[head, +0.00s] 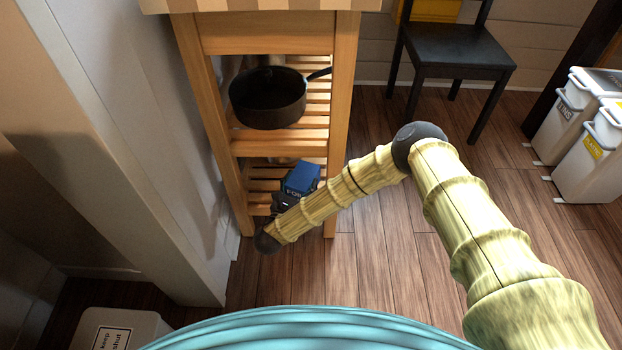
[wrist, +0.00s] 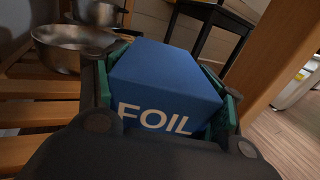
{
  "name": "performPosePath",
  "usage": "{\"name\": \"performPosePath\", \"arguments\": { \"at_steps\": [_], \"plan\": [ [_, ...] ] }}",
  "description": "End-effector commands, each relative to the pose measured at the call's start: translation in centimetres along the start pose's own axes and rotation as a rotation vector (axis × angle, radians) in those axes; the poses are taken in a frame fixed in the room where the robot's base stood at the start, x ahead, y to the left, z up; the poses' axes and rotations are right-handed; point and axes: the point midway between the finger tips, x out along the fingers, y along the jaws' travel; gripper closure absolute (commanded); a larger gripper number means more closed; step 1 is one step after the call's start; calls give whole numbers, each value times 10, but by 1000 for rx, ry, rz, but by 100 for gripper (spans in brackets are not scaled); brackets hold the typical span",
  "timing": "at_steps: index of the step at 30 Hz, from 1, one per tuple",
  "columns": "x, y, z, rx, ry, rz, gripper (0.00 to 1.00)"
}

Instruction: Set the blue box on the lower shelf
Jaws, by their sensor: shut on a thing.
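The blue box (head: 301,178), marked FOIL, is between the fingers of my gripper (head: 290,196). In the wrist view the box (wrist: 165,85) fills the middle, with green finger pads of my gripper (wrist: 168,80) on both sides. My gripper is shut on it. The lower shelf (head: 262,186) is the slatted wooden level under the pan in the trolley. In the head view the box shows at this level, inside the front opening. Its underside is hidden, so I cannot tell whether it touches the slats.
A dark pan (head: 268,108) stands on the upper shelf (head: 280,141). In the wrist view, metal pans (wrist: 72,50) stand on slats at the left, and a wooden post (wrist: 275,55) rises at the right. A black chair (head: 458,50) and white bins (head: 575,125) stand at the right.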

Motion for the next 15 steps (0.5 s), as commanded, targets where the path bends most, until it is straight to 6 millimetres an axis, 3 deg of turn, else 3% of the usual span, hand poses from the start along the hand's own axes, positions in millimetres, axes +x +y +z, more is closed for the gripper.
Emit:
{"name": "performPosePath", "arguments": {
  "at_steps": [10, 15],
  "plan": [
    [25, -1, -5, 2, -1, 0, 70],
    [55, 0, -1, 2, -3, 0, 70]
  ]
}}
